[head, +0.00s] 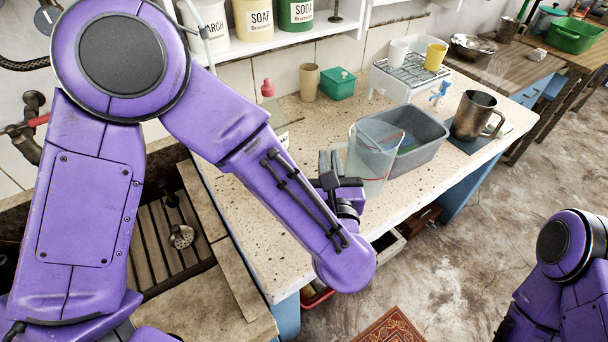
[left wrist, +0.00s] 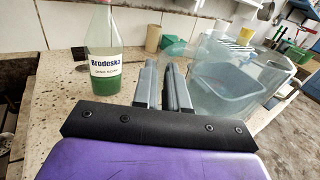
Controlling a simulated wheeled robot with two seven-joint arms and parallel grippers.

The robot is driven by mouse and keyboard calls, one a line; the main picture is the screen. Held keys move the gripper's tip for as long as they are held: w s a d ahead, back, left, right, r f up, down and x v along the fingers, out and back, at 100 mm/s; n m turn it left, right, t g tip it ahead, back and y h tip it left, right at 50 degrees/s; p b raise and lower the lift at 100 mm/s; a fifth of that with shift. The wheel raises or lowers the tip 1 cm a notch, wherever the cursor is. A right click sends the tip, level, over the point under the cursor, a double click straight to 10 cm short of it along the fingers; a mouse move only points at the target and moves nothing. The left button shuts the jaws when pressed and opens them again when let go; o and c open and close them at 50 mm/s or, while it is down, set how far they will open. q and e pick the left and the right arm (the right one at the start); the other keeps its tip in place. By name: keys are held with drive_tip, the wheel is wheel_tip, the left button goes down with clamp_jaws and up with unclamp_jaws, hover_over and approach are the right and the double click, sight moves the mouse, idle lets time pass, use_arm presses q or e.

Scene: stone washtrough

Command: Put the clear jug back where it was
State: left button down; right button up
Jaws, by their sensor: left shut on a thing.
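The clear jug (head: 370,163) is see-through with a thin red line on its side. It is upright or nearly so, at the near left corner of the grey tub (head: 413,130), overlapping it in the head view. My left gripper (head: 330,168) is shut on the jug at its left side. In the left wrist view the gripper's fingers (left wrist: 164,85) are close together, with the clear jug (left wrist: 215,85) just to their right. I cannot tell whether the jug's base touches the counter. My right gripper is out of view; only part of that arm shows.
A green-bottomed Brodeska bottle (left wrist: 103,60) stands left of the gripper. A metal pitcher (head: 473,115) stands right of the tub. A rack with cups (head: 412,68), a green box (head: 338,83) and a beige cup (head: 309,82) are behind. The speckled counter (head: 265,220) is clear at front left.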

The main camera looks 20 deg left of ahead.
use_arm(q)
drive_tip(key=a+f, duration=0.3)
drive_tip(key=w+a+f+p, duration=0.1)
drive_tip(key=a+f, duration=0.2)
drive_tip(key=f, duration=0.1)
drive_tip(key=w+a+f+p, duration=0.1)
drive_tip(key=a+f, duration=0.2)
drive_tip(key=shift+a+f, duration=0.1)
drive_tip(key=shift+f, duration=0.05)
drive_tip(key=shift+s+d, duration=0.2)
drive_tip(key=shift+d, duration=0.25)
drive_tip(key=shift+a+f, duration=0.2)
drive_tip(key=shift+f, duration=0.15)
drive_tip(key=c, duration=1.2)
unclamp_jaws()
drive_tip(key=shift+w+a, duration=0.1)
drive_tip(key=shift+o, duration=0.2)
drive_tip(key=shift+r, duration=0.1)
drive_tip(key=shift+d+r, duration=0.2)
drive_tip(key=shift+r, duration=0.1)
drive_tip(key=b+v, duration=0.1)
drive_tip(key=v, duration=0.5)
drive_tip(key=b+v, duration=0.1)
drive_tip(key=v, duration=0.4)
drive_tip(key=shift+s+f+b, duration=0.25)
drive_tip(key=shift+s+b, duration=0.05)
drive_tip(key=shift+s, duration=0.2)
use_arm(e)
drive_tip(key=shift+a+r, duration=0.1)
